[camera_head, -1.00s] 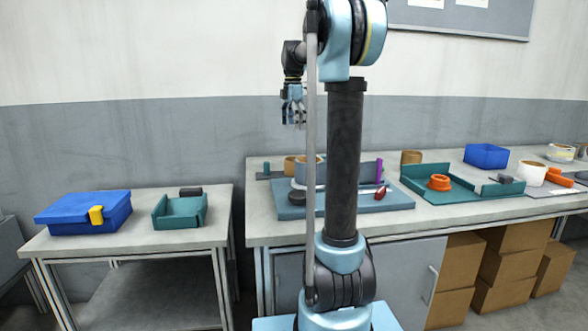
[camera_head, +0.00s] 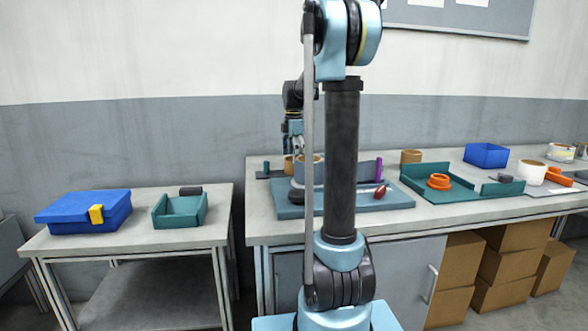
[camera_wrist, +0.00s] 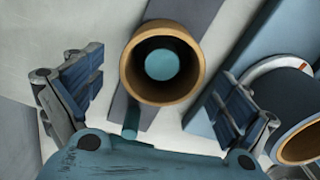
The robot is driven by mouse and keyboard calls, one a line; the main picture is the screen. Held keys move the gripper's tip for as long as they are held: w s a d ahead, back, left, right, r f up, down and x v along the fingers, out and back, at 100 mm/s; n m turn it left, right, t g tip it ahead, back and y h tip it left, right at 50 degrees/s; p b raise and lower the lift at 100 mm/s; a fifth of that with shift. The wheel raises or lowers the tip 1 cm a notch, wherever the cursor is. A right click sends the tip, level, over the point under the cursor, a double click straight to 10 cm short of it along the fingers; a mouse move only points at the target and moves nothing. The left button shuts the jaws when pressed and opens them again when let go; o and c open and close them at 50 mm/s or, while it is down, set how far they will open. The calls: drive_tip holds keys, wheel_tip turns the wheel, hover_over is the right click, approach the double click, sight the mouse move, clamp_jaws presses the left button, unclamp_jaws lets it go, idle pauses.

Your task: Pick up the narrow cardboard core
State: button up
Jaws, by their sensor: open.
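A tan cardboard core (camera_wrist: 192,82) stands upright around a teal peg on a dark strip in the wrist view. In the head view this core (camera_head: 289,166) is at the back left of the long bench, partly hidden. My gripper (camera_wrist: 160,98) is open, with its fingers on either side of the core in the picture and nothing held. In the head view my gripper (camera_head: 295,147) is just above the core. I cannot tell how far the fingertips are above its rim. Another cardboard core (camera_head: 411,157) stands farther right on the bench.
A grey roll with a tan inner ring (camera_wrist: 290,98) sits close right of the core, on a blue-grey board (camera_head: 345,207). A bare teal peg (camera_wrist: 131,119) stands on the dark strip. A purple upright piece (camera_head: 379,168) and a teal tray (camera_head: 440,198) are farther right.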

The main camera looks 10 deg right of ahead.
drive_tip(key=shift+f, duration=1.2)
drive_tip(key=c, duration=1)
drive_tip(key=shift+c, duration=0.2)
